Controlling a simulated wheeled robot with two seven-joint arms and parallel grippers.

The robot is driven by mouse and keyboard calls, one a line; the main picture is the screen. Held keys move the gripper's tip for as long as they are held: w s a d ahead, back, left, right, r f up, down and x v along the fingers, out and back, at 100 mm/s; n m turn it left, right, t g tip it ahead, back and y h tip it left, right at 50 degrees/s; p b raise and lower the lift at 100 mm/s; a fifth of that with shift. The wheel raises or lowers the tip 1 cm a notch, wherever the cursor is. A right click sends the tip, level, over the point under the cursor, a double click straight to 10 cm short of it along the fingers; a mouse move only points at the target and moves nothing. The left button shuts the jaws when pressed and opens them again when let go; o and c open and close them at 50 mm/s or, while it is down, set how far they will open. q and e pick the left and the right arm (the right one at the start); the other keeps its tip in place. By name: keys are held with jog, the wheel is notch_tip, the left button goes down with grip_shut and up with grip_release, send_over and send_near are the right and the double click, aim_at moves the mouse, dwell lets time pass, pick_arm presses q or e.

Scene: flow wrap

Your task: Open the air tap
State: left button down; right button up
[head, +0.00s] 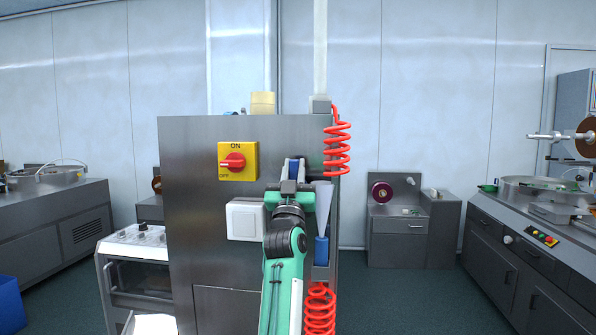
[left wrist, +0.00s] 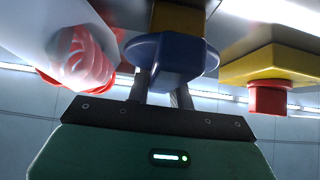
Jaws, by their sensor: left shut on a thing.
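The blue air tap (head: 294,169) is on the front of the grey steel cabinet (head: 190,160), partly hidden by my left gripper (head: 293,172). In the left wrist view the blue tap handle (left wrist: 172,58) sits between the two fingers, with a yellow part behind it. My left gripper (left wrist: 160,88) is shut on this handle. The exact angle of the handle is hard to tell. My right gripper is in neither view.
A yellow switch box (head: 250,162) with a red knob is left of the tap, above a white plate (head: 245,220). A red coiled hose (head: 337,145) and a pale cone (head: 324,202) are close on the right. Floor beyond the cabinet's right side is clear.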

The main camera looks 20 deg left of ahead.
pick_arm(q)
jog(key=shift+f, duration=0.15)
jog(key=c, duration=1.2)
grip_release()
jog(key=shift+c, duration=0.2)
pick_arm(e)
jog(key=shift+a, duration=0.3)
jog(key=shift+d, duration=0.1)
pick_arm(q)
jog(key=shift+s+d+f, duration=0.1)
jog(key=shift+s+f, duration=0.05)
jog(key=shift+f, duration=0.05)
jog(key=b+v, duration=0.2)
jog(key=v, duration=0.2)
jog(key=shift+s+f, duration=0.15)
jog(key=shift+f, duration=0.25)
jog(key=b, duration=0.2)
send_near(294, 177)
jog(key=shift+v, duration=1.05)
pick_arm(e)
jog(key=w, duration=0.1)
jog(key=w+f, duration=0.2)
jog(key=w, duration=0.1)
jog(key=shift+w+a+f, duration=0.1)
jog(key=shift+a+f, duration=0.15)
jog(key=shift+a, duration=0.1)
pick_arm(q)
jog(key=shift+s, duration=0.15)
